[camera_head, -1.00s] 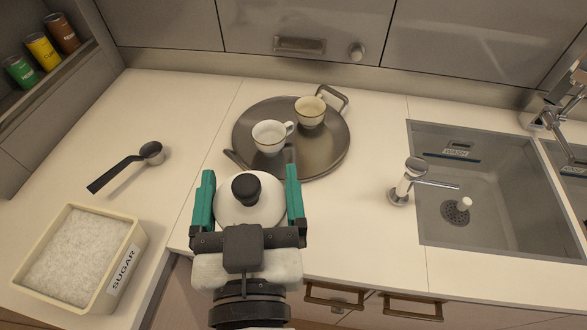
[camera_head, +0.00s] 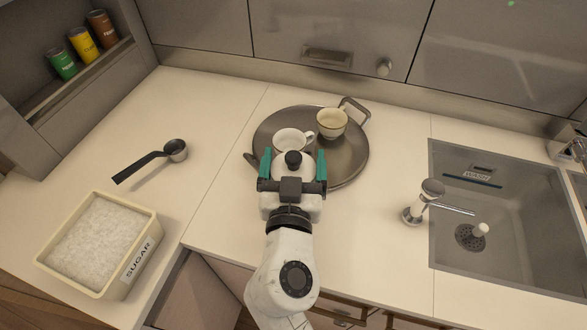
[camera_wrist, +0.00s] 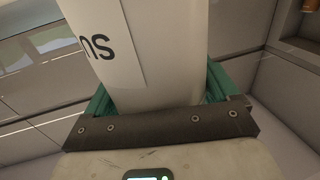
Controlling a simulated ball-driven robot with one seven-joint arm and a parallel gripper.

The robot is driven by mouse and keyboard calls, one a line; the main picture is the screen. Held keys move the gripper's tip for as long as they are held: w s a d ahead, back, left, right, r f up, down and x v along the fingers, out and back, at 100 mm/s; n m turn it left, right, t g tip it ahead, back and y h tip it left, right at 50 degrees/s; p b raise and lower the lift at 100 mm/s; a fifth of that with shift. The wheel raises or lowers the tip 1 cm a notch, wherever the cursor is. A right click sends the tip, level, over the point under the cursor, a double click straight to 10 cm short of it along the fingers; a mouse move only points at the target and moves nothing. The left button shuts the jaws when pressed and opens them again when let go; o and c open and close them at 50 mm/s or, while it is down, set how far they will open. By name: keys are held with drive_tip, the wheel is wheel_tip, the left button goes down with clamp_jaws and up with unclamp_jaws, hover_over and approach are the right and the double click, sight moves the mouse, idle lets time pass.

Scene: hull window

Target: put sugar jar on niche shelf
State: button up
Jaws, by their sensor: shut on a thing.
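A white jar (camera_head: 283,171) with a black knob on its lid is between the fingers of my gripper (camera_head: 293,160). The jar stands out in front of the tray's near edge and partly covers it; I cannot tell its height. In the wrist view the white jar (camera_wrist: 165,45) fills the grip between the green fingers, and its label shows only the letters "ns". The niche shelf (camera_head: 92,66) is at the upper left, with green, yellow and brown tins on it. A square tub (camera_head: 140,262) labelled SUGAR, full of white grains, stands at the lower left.
A round dark tray (camera_head: 345,165) holds two cups, one white (camera_head: 290,137) and one cream (camera_head: 332,122). A black-handled scoop (camera_head: 150,162) lies on the left counter. Counter between scoop and tray is clear.

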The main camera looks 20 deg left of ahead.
drive_tip(key=shift+s+f, duration=0.1)
drive_tip(key=shift+f, duration=1.1)
drive_tip(key=shift+f+b, duration=0.15)
drive_tip(key=shift+b, duration=0.15)
drive_tip(key=o, duration=1.8)
